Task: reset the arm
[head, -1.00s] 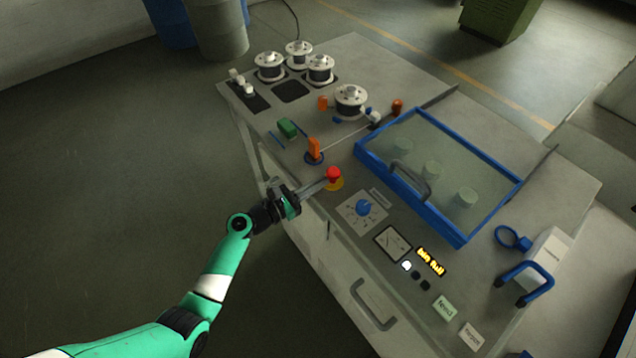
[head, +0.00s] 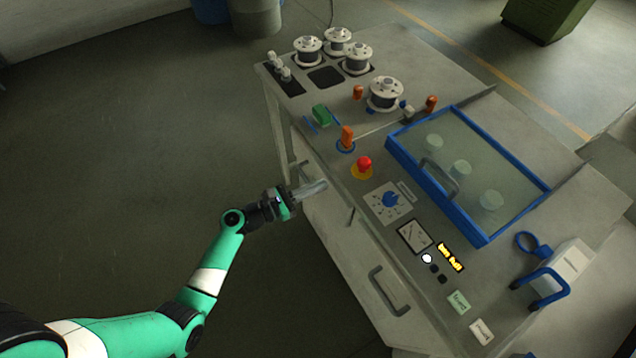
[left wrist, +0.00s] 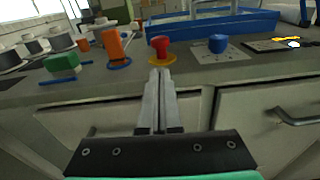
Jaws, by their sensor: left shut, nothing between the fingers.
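My left gripper (head: 318,187) is shut and empty. In the head view it hangs beside the front edge of the grey machine bench (head: 440,100), left of and below the red mushroom button (head: 364,163) on its yellow disc, apart from it. In the left wrist view the closed fingers (left wrist: 160,75) point toward the red button (left wrist: 160,46), which stands beyond their tips. My green left arm comes in from the lower left. My right gripper is not in either view.
A blue-framed glass cover (head: 470,170) and a blue dial (head: 390,199) are on the bench. Wire spools (head: 385,93), orange levers (head: 347,136) and a green block (head: 321,114) stand toward the back. A drawer handle (head: 388,290) juts from the front. The floor at left is clear.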

